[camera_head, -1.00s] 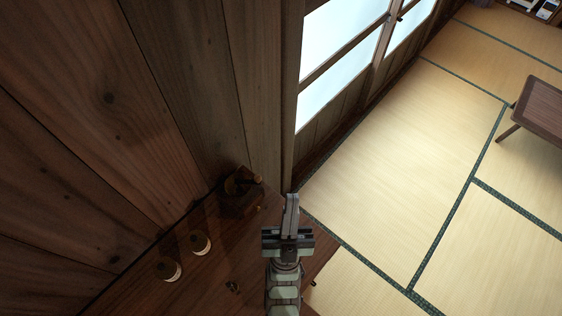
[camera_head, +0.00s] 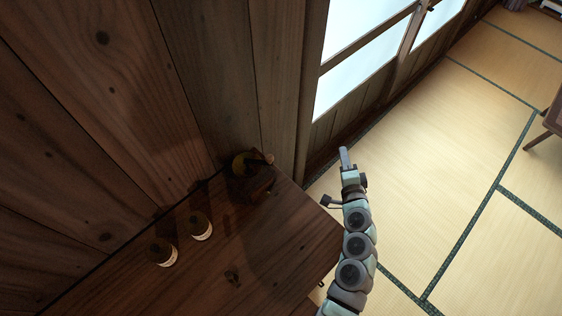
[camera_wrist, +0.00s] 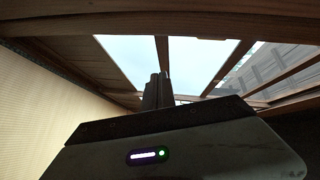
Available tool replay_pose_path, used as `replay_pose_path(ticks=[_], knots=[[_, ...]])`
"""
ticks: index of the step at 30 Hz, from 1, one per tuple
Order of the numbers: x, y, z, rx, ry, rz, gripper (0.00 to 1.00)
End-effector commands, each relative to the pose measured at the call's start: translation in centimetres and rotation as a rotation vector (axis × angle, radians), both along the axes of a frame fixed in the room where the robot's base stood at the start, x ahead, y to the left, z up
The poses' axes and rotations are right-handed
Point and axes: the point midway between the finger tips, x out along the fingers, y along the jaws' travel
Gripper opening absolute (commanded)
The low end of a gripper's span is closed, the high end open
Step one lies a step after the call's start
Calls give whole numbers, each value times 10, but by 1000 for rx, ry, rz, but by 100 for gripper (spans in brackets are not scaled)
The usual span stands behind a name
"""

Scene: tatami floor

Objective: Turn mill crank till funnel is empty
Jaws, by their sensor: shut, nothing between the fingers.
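The mill (camera_head: 252,178) is a small dark wooden box with a rounded top, at the far corner of the wooden counter against the wall. It is in shadow, so the crank and the funnel's contents cannot be made out clearly. My gripper (camera_head: 345,158) is to the right of the mill, past the counter's edge, shut and empty, apart from the mill. In the wrist view my gripper (camera_wrist: 159,88) shows its fingers together, pointing at the bright window; the mill is not seen there.
Plank wall (camera_head: 120,110) rises behind. Tatami floor (camera_head: 450,160) is open on the right, with a low table (camera_head: 551,122) at the edge.

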Motion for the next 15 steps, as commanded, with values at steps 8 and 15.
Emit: replay_pose_path(ticks=[8, 15], knots=[[-32, 72, 43, 249, -28, 501, 0], [-74, 103, 73, 288, -45, 735, 0]])
